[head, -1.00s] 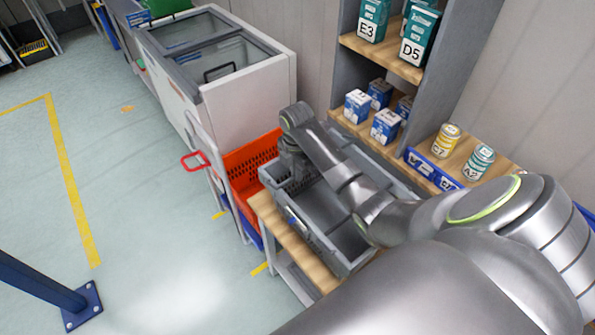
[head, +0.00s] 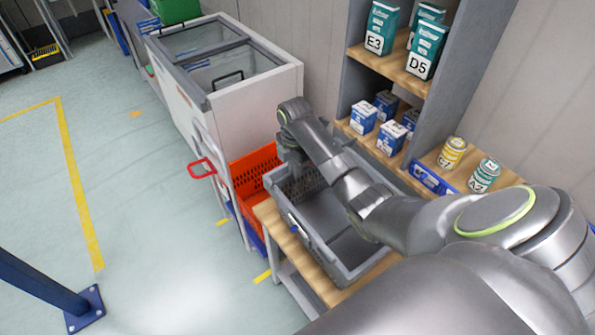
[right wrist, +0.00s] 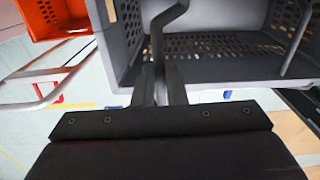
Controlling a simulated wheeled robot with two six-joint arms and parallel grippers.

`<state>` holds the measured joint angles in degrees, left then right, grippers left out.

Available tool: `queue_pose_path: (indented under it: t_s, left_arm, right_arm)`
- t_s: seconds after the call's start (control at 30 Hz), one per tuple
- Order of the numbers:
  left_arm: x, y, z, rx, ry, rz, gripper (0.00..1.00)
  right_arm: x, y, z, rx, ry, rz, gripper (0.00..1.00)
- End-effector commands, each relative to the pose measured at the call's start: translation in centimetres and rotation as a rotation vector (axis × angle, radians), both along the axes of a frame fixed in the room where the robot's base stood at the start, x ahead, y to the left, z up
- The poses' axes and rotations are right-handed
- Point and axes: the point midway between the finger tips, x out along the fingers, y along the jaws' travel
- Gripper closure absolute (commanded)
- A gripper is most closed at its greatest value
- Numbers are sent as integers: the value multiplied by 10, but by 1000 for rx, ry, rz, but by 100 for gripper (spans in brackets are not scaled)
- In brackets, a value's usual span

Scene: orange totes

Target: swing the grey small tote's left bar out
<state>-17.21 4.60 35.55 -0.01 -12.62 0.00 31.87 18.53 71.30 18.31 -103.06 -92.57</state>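The grey small tote (head: 313,240) stands on a wooden-topped cart in the head view. My right arm reaches across it, and my right gripper (head: 290,165) is at the tote's far end, small and partly hidden there. In the right wrist view the tote's perforated wall (right wrist: 225,45) is close ahead. My right gripper's two fingers (right wrist: 160,85) are close together there, with the lower part of a bent grey bar (right wrist: 157,38) between them. Another thin grey bar (right wrist: 298,40) shows at the right. My left gripper is in neither view.
An orange tote (head: 255,165) stands just beyond the grey one, beside a trolley with a red handle (head: 201,168). A shelf (head: 372,140) with boxes and tins rises behind the cart. A white chest freezer (head: 255,95) stands farther back. The floor at left is open.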

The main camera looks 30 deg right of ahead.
Motion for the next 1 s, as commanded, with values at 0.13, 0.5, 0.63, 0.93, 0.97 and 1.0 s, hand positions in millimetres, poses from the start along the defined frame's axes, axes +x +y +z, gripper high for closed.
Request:
queue_pose_path:
  t_s: [0.13, 0.5, 0.63, 0.93, 0.97, 1.0]
  left_arm:
    - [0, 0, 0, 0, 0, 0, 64]
    - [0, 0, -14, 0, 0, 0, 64]
    - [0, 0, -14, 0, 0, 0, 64]
    - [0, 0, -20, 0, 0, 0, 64]
    - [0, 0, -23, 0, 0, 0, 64]
    - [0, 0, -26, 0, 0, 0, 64]
  right_arm:
    - [-1, 0, -1, 1, 1, 0, 93]
    - [21, 1, -2, 1, 2, -1, 93]
    - [23, 1, 0, 1, 2, 0, 93]
    - [27, 2, -4, 1, 3, -1, 93]
    - [29, 2, -5, 1, 3, -1, 93]
    - [32, 2, -6, 1, 2, 0, 93]
